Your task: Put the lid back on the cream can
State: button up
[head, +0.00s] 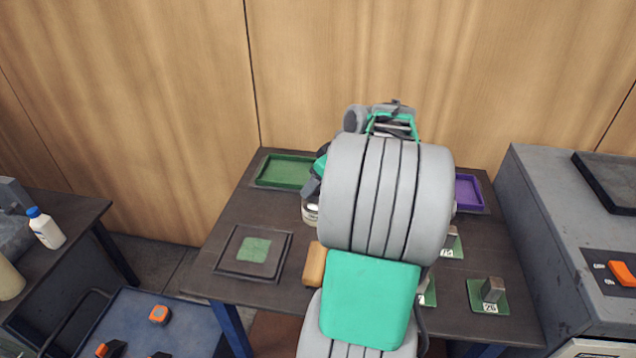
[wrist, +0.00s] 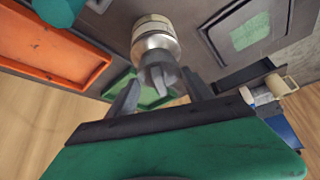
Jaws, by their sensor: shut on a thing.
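The cream can (wrist: 151,22) stands at the top centre of the wrist view, with a pale band and a silvery upper part. A small part of a pale, silvery can (head: 310,212) shows in the head view, left of my arm. My gripper (wrist: 161,78) is shut on the grey knob of the metal lid (wrist: 157,60). The lid is in line with the can's top; I cannot tell whether it is seated or just above it. My arm hides the gripper and most of the can in the head view.
On the table are a green tray (head: 284,171), a purple tray (head: 470,192), a dark square plate with a green patch (head: 254,250), a tan block (head: 314,264) and numbered green stands (head: 488,296). An orange tray (wrist: 50,48) shows in the wrist view.

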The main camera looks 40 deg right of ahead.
dwell(0.4)
jog(key=o, duration=1.7)
jog(key=shift+r+p, duration=2.8)
jog(key=shift+r, duration=0.75)
grip_shut()
